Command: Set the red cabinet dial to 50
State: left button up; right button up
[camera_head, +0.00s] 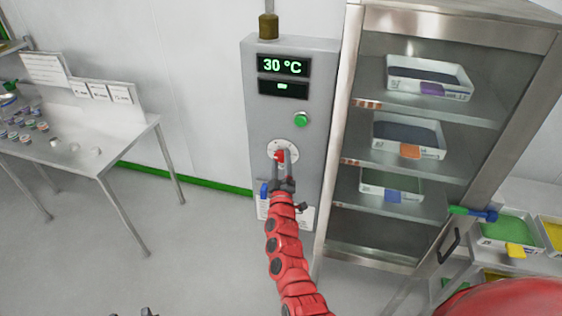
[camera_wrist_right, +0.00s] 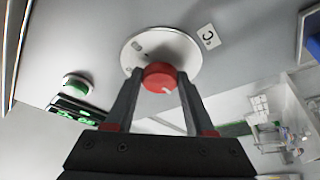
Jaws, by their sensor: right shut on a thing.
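The red dial (camera_wrist_right: 160,78) sits on a round pale plate (camera_wrist_right: 180,48) on the grey control panel (camera_head: 262,120). My right gripper (camera_wrist_right: 158,88) is shut on the red dial, one finger on each side, in the right wrist view. In the head view the dial (camera_head: 280,156) shows partly behind my right gripper (camera_head: 284,165). The panel's upper display (camera_head: 283,66) reads 30 °C in green. A smaller display (camera_head: 283,88) below it has text too small to read. My left gripper (camera_head: 135,313) shows only as dark tips at the bottom edge.
A green button (camera_head: 301,120) sits on the panel above the dial. A steel cabinet (camera_head: 350,130) with trays on shelves stands right of the panel. A steel table (camera_head: 110,155) with small jars is at the left. Floor between table and panel is clear.

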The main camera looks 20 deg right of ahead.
grip_shut()
jog(key=shift+f+m, duration=0.1)
jog(key=shift+m, duration=0.2)
